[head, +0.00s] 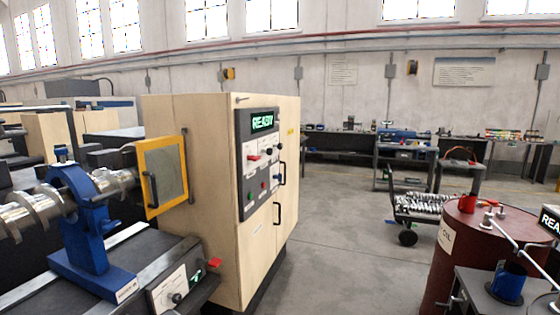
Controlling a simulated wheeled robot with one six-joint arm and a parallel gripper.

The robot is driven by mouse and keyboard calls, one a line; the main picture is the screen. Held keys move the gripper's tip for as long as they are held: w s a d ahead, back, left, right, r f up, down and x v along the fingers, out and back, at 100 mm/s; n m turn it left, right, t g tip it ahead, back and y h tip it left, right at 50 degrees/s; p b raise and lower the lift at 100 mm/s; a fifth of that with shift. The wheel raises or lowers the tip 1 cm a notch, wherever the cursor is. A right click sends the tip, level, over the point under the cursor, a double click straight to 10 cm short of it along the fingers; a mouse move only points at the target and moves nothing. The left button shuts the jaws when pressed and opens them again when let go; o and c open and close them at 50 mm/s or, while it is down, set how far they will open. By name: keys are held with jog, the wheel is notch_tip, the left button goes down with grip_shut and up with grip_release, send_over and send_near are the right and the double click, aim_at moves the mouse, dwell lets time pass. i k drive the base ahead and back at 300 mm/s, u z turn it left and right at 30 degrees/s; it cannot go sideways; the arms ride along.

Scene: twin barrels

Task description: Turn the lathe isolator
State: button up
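The lathe's pale wooden cabinet (215,190) stands left of centre. Below the display are a red switch (253,157) on a light plate, a black knob, and small red and green buttons. A second small panel (175,290) sits low on the lathe bed, with a green knob and a red piece (214,263) at its right end. No label I can read tells which of these is the isolator. My gripper is not in view.
A blue steady rest (90,235) holds a shiny crankshaft-like workpiece (30,208) at left. A dark red OIL barrel (470,250) stands at right, beside a grey stand with a blue cup (508,283). A cart (420,207) stands behind. Grey floor (340,265) between cabinet and barrel is clear.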

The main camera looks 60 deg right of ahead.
aim_at(253, 159)
jog(key=z, duration=0.15)
jog(key=k, duration=0.1)
jog(key=z, duration=1.55)
jog(key=i, duration=1.6)
jog(key=u, duration=0.35)
